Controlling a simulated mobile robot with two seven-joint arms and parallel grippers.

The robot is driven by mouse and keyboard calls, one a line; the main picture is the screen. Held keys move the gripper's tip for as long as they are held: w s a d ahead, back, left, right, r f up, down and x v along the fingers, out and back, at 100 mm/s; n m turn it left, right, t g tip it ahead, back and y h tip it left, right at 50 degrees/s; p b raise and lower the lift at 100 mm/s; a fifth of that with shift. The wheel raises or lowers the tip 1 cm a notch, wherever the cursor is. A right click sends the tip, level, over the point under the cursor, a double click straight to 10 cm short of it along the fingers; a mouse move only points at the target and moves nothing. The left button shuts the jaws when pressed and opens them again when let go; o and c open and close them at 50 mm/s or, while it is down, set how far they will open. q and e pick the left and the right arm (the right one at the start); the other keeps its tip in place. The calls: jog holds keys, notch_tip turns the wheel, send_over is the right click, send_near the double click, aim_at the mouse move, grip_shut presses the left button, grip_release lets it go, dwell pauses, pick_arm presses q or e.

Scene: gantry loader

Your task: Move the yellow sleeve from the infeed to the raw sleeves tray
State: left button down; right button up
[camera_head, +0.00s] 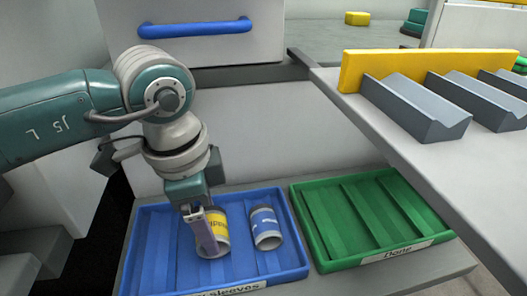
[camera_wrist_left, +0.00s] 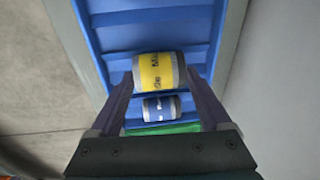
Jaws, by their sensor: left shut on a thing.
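The yellow sleeve (camera_head: 215,238) has a yellow band and grey ends. My left gripper (camera_head: 206,236) is shut on it, inside the outline of the blue raw sleeves tray (camera_head: 134,252). In the left wrist view the yellow sleeve (camera_wrist_left: 158,72) sits between the two fingers of my left gripper (camera_wrist_left: 160,85). I cannot tell whether the sleeve touches the tray floor. A blue sleeve (camera_head: 265,228) lies in the same tray to its right, and it also shows in the left wrist view (camera_wrist_left: 160,108). My right gripper is not in view.
A green tray (camera_head: 330,262) labelled "Done" stands right of the blue tray and is empty. A raised table (camera_head: 400,150) with grey V-blocks (camera_head: 415,108) and a yellow bar (camera_head: 420,65) overhangs at the right. A drawer with a blue handle (camera_head: 195,28) is behind.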

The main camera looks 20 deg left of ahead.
pick_arm(q)
grip_release()
jog(key=shift+r, duration=0.1)
notch_tip(320, 180, up, 10)
jog(key=s+p, duration=0.1)
jog(key=p, duration=0.3)
jog(key=shift+s+a, duration=0.15)
dwell(0.4)
